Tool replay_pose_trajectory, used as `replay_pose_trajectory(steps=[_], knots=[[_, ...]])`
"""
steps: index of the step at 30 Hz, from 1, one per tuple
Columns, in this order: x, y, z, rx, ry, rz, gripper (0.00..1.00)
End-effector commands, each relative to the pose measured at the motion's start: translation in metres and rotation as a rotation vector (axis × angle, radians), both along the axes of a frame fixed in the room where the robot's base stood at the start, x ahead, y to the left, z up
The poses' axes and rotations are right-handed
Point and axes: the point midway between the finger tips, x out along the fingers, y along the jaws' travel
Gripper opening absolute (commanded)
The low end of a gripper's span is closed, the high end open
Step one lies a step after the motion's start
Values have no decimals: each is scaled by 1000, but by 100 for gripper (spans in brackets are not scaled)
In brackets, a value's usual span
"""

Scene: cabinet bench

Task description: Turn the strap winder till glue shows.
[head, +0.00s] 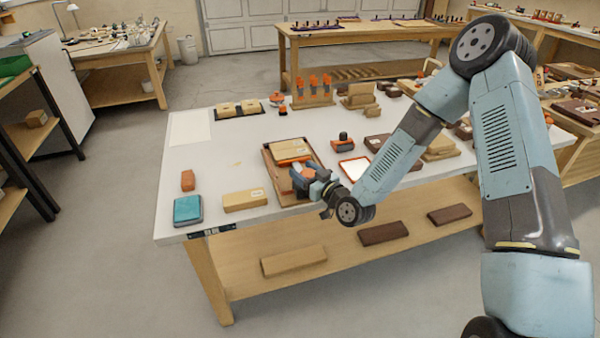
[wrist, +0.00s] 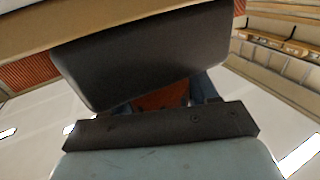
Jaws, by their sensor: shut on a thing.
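A brown tray (head: 270,172) lies near the front of the white bench, with pale wooden boards (head: 290,149) in it and an orange line along them. An orange part (head: 300,172) at the tray's right side, seemingly the strap winder, is in my gripper (head: 311,178). The gripper is shut on it and hides most of it. In the wrist view, an orange-brown patch (wrist: 163,97) shows between my dark gripper parts, and a wooden edge crosses the top. I cannot make out any glue or how far the winder is turned.
A tan block (head: 244,200), a teal box (head: 187,210) and a small orange-brown block (head: 188,180) stand to the left. An orange-rimmed white tray (head: 354,169) and a dark knob-like thing (head: 343,141) are to the right.

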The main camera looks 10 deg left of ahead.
Motion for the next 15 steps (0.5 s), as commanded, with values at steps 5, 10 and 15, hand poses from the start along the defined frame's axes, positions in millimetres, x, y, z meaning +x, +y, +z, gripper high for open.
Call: replay_pose_trajectory(steps=[5, 10, 15], knots=[[-4, 1, -1, -2, 4, 4, 28], [-4, 1, -1, -2, 5, 5, 61], [-3, 1, -1, -2, 4, 3, 77]])
